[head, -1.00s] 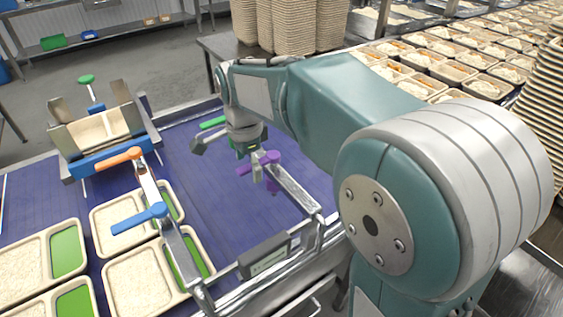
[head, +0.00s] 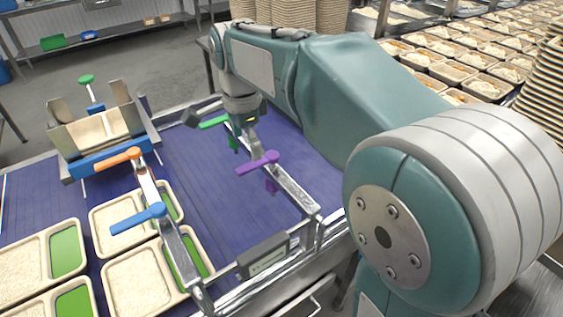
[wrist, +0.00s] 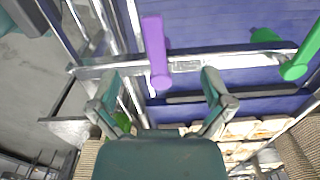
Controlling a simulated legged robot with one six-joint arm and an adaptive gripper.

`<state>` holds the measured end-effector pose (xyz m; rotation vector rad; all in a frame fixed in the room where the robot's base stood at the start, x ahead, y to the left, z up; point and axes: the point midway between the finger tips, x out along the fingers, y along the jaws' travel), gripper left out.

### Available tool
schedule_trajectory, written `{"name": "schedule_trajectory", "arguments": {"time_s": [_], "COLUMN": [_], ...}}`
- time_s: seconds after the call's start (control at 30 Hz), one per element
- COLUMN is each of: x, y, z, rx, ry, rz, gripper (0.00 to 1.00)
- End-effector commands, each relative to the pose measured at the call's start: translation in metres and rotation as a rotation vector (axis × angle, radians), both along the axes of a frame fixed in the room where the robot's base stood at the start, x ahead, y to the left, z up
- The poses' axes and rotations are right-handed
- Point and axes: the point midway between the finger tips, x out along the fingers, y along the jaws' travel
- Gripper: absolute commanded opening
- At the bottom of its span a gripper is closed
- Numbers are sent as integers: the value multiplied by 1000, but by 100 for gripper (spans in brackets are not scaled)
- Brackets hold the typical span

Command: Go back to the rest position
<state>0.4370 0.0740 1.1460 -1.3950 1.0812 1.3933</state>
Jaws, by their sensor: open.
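My gripper (wrist: 160,76) is open and empty, with its two fingers spread apart in the wrist view. The purple lever (wrist: 156,50) shows between and beyond the fingers. In the head view my gripper (head: 241,112) hangs at the back right of the blue conveyor, partly hidden behind my own arm. It is beside the green lever (head: 214,122) and behind the purple lever (head: 257,162). I cannot tell its exact height above the metal rail.
Rice trays with green compartments (head: 66,248) lie on the conveyor (head: 210,215) at left. A blue-and-orange-handled rail (head: 172,240) stands beside them. A holder with a rice tray (head: 112,168) stands at the back left. Stacked trays (head: 292,14) and filled trays (head: 440,70) are beyond my arm.

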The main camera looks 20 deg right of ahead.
Motion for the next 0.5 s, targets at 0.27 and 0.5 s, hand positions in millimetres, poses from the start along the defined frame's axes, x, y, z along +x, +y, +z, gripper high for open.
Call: {"name": "schedule_trajectory", "arguments": {"time_s": [0.27, 0.5], "x": [0, 0], "y": [0, 0], "z": [20, 20], "rx": [0, 0], "ry": [0, 1], "rz": [0, 0], "gripper": [100, 100]}}
